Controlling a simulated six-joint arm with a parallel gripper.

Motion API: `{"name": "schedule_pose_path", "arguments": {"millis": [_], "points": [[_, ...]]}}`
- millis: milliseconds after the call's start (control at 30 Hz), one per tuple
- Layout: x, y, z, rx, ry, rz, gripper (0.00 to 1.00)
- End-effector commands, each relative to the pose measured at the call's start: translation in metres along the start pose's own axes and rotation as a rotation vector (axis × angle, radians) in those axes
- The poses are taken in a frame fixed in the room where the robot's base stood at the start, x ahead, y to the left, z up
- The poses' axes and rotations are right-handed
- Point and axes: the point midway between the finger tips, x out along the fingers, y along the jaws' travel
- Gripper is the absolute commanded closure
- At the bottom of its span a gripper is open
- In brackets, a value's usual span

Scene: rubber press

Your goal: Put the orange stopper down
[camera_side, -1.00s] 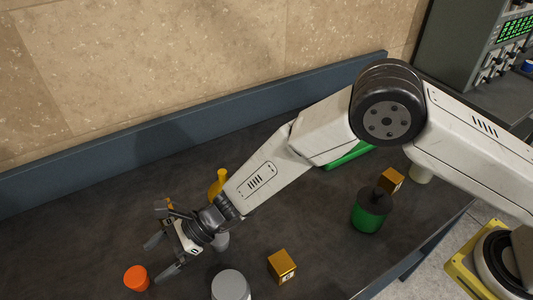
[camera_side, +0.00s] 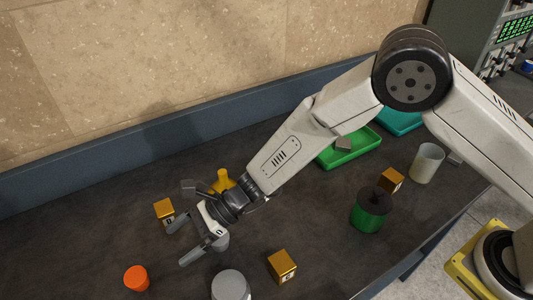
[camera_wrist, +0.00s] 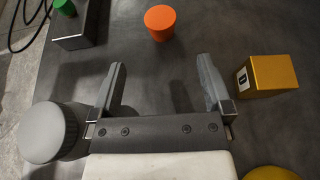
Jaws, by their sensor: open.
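The orange stopper (camera_side: 136,278) stands on the dark table at the lower left of the side view. It also shows at the top middle of the wrist view (camera_wrist: 160,22), beyond my fingertips and roughly centred between them. My gripper (camera_side: 179,244) is open and empty. In the wrist view its two fingers (camera_wrist: 160,75) are spread wide with bare table between them. The stopper is apart from both fingers.
A gold cube (camera_side: 164,209) is close to one finger, and another gold cube (camera_side: 282,266) stands nearer the front. A grey cylinder (camera_side: 231,286) and a yellow object (camera_side: 223,181) flank my gripper. A green tray (camera_side: 349,147) and a green container (camera_side: 370,210) are farther right.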

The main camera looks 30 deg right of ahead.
Motion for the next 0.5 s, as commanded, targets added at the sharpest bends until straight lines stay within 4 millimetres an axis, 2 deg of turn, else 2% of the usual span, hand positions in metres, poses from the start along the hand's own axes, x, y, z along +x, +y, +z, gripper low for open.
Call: {"name": "schedule_pose_path", "arguments": {"millis": [267, 367, 500], "points": [[-0.004, 0.0, 0.0, -0.016, 0.012, 0.004, 0.0], [-0.014, 0.0, -0.002, -0.049, 0.04, 0.013, 0.0], [-0.041, 0.001, -0.006, -0.139, 0.113, 0.038, 0.0]]}}
